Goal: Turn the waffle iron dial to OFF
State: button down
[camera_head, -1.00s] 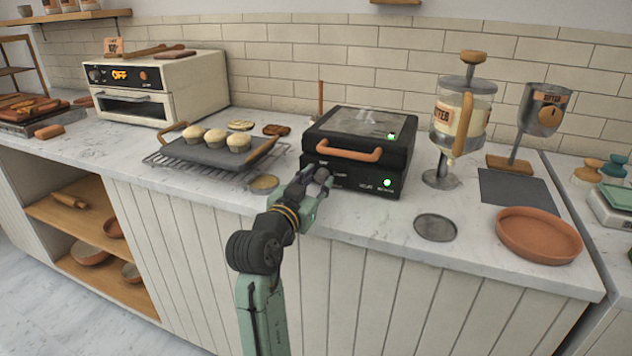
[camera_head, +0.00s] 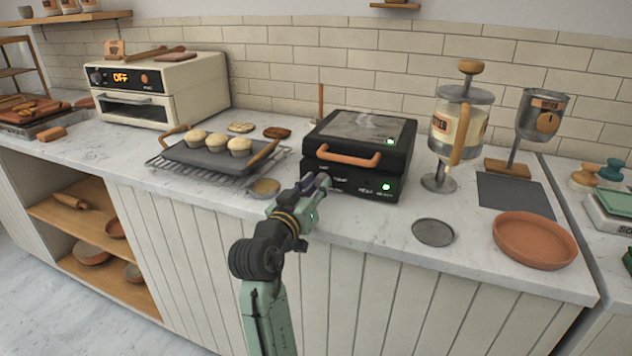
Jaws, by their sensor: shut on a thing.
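The waffle iron (camera_head: 368,143) is a black box with a wooden front handle (camera_head: 348,157). Its lid is closed, and green lights (camera_head: 387,187) glow on the lid and front panel. My gripper (camera_head: 317,184) is at the left end of the front panel, where the dial sits. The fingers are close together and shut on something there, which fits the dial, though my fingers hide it. Its pointer and setting cannot be read. The panel lettering is too small to read surely.
A cooling rack (camera_head: 197,170) with a muffin tray (camera_head: 222,157) stands left of the iron. A toaster oven (camera_head: 160,90) showing OFF is at the back left. A batter dispenser (camera_head: 459,125), grey disc (camera_head: 433,232) and terracotta dish (camera_head: 535,242) are on the right.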

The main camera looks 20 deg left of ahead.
jog(key=c, duration=1.3)
grip_release()
jog(key=shift+c, duration=0.2)
jog(key=shift+s, duration=0.1)
jog(key=s, duration=1.1)
jog(key=shift+s+a, duration=0.4)
